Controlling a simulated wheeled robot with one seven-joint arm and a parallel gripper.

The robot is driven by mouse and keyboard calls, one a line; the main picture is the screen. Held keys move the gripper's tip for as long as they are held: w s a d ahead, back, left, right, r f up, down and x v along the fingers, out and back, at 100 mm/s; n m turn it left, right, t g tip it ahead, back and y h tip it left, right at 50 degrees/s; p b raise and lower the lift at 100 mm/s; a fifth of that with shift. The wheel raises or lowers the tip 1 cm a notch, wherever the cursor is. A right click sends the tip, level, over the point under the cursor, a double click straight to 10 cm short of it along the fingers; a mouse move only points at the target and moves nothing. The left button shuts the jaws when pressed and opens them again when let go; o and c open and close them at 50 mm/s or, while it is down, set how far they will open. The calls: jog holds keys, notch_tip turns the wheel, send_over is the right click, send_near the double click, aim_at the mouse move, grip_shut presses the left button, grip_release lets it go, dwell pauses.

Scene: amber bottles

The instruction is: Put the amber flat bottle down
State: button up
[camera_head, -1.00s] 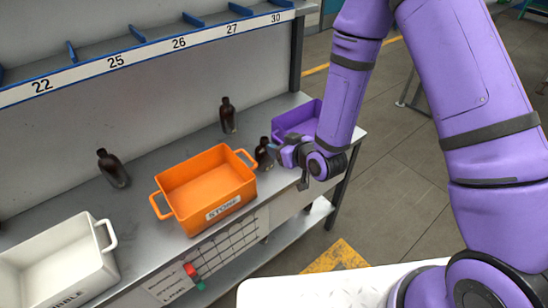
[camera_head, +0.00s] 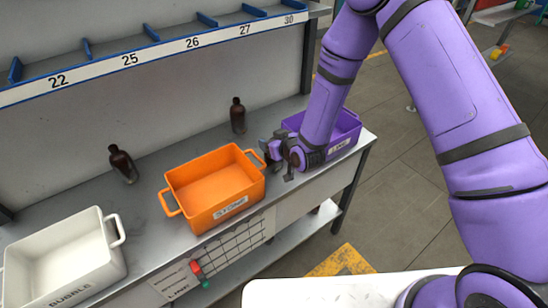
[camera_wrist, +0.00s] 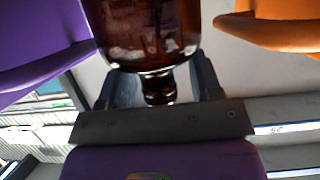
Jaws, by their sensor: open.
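An amber bottle (camera_wrist: 145,28) shows close up in the wrist view, its neck pointing toward my gripper (camera_wrist: 160,88). The neck lies between my two fingers, which are open. In the head view my gripper (camera_head: 279,158) is low over the bench, between the orange crate and the purple crate. The bottle at it cannot be made out clearly there. Two other dark amber bottles stand at the back of the bench, one behind the orange crate (camera_head: 238,117) and one farther left (camera_head: 122,163).
The orange crate (camera_head: 168,203) stands just left of my gripper, the purple crate (camera_head: 345,140) just right. A white crate (camera_head: 118,232) stands at the front left. A numbered shelf rail (camera_head: 160,52) runs above the grey bench (camera_head: 150,210). Bare bench lies between the crates.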

jog(key=shift+w+a+f, duration=0.1)
jog(key=shift+w+a, duration=0.05)
jog(key=shift+w, duration=0.1)
jog(key=shift+c, duration=0.4)
grip_shut()
